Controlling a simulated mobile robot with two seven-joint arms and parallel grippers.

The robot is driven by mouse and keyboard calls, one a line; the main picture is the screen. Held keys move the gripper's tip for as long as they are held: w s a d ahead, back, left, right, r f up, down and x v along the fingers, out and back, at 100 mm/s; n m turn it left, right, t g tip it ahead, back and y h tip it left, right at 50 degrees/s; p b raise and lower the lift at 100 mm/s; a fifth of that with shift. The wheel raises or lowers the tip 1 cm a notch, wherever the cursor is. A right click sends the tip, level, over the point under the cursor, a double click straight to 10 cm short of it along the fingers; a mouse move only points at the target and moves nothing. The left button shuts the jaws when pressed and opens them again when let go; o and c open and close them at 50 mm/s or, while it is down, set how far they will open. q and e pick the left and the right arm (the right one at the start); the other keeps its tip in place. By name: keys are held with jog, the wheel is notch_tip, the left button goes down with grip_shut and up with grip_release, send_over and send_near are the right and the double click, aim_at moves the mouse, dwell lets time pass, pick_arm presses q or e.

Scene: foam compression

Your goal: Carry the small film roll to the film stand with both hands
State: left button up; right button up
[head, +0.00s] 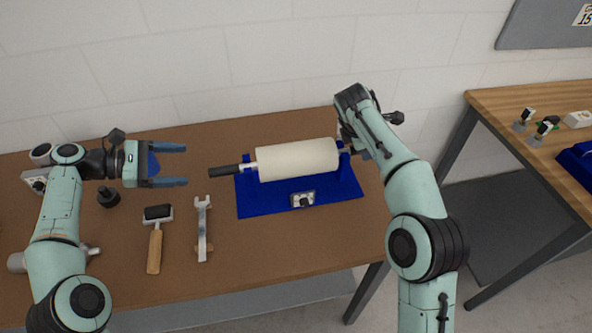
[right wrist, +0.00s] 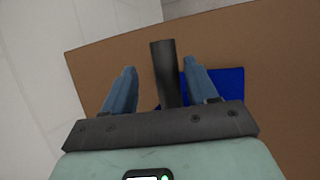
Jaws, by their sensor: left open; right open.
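The film roll (head: 297,160) is a cream cylinder with a black handle (head: 225,171) at its left end. It lies level across the uprights of a blue stand (head: 340,208) on the brown table. My left gripper (head: 186,165) is open and empty, left of that handle and apart from it, fingers pointing right. My right arm reaches the roll's right end, where its wrist hides most of the gripper in the head view. In the right wrist view, the open right gripper (right wrist: 159,66) has its fingers on either side of a black handle (right wrist: 165,75), with gaps visible.
A small roller with a wooden handle (head: 154,252) and a wrench (head: 202,230) lie left of the blue stand. A black knob-like piece (head: 108,197) stands near my left arm. A second wooden table (head: 515,105) is at the right, across a gap.

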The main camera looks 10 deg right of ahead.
jog(key=o, duration=0.4)
jog(key=v, duration=1.2)
